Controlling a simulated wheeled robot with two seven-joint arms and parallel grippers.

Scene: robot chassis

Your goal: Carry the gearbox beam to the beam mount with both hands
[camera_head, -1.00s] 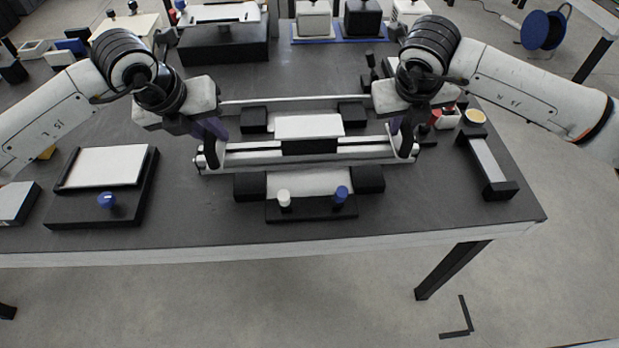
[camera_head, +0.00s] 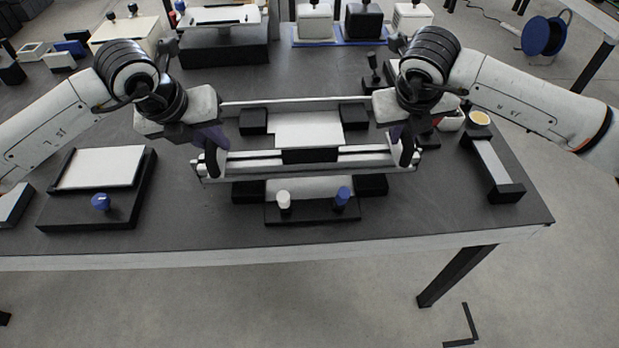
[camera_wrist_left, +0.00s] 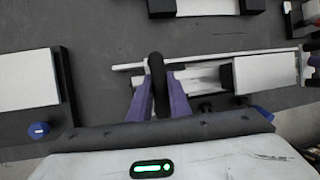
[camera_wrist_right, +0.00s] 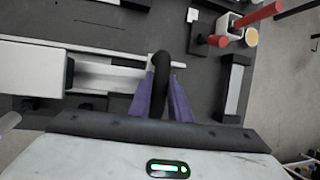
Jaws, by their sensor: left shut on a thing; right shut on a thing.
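My left gripper (camera_head: 211,146) is shut on the beam's left handle (camera_wrist_left: 157,75). My right gripper (camera_head: 403,140) is shut on its right handle (camera_wrist_right: 160,72). The purple fingers flank each handle in the wrist views. The beam hides part of the fixture.
Black blocks (camera_head: 253,121) and a front plate with a white knob (camera_head: 283,200) and a blue knob (camera_head: 343,196) surround the beam. A black tray with a white plate (camera_head: 100,167) stands left, a narrow black holder (camera_head: 492,165) right. The table's front edge is close.

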